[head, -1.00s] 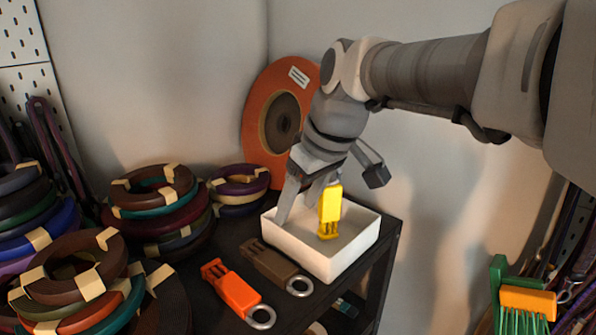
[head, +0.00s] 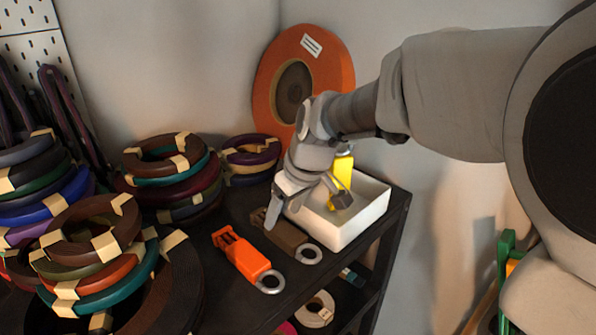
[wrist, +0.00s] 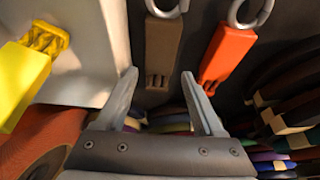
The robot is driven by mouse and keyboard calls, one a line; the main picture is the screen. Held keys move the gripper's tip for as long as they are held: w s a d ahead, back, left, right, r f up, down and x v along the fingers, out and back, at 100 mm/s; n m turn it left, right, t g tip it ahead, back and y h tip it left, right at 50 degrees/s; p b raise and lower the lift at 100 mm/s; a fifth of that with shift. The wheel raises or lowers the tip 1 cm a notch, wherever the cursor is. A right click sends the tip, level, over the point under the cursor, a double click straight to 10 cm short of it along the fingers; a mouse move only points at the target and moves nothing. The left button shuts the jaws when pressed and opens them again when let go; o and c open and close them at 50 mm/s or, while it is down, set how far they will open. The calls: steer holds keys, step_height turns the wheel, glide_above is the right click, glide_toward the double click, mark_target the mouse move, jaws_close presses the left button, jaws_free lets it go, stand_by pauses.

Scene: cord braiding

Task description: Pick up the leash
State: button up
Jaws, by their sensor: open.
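No item is plainly marked as a leash; I cannot tell which one it is. My gripper (head: 305,212) is open and empty, above the tray's left edge and near a brown clip-like piece (head: 285,236) with a metal ring. In the wrist view, that brown piece (wrist: 163,45) lies ahead between the fingertips (wrist: 160,75), apart from them. An orange piece (head: 240,255) with a ring lies to its left; it shows at the right finger in the wrist view (wrist: 228,52). A yellow piece (head: 343,172) stands in the white tray (head: 345,232), partly hidden by my gripper.
Stacks of taped cord coils (head: 165,165) crowd the shelf's left side. A large orange spool (head: 335,65) leans on the wall behind the tray. The dark shelf top (head: 225,290) has little bare room at the front. A lower shelf holds a pale roll (head: 316,310).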

mark_target(278, 225)
steer(key=x, duration=0.4)
steer(key=shift+w+a+f, duration=0.1)
steer(key=shift+w+f, duration=0.1)
jaws_close()
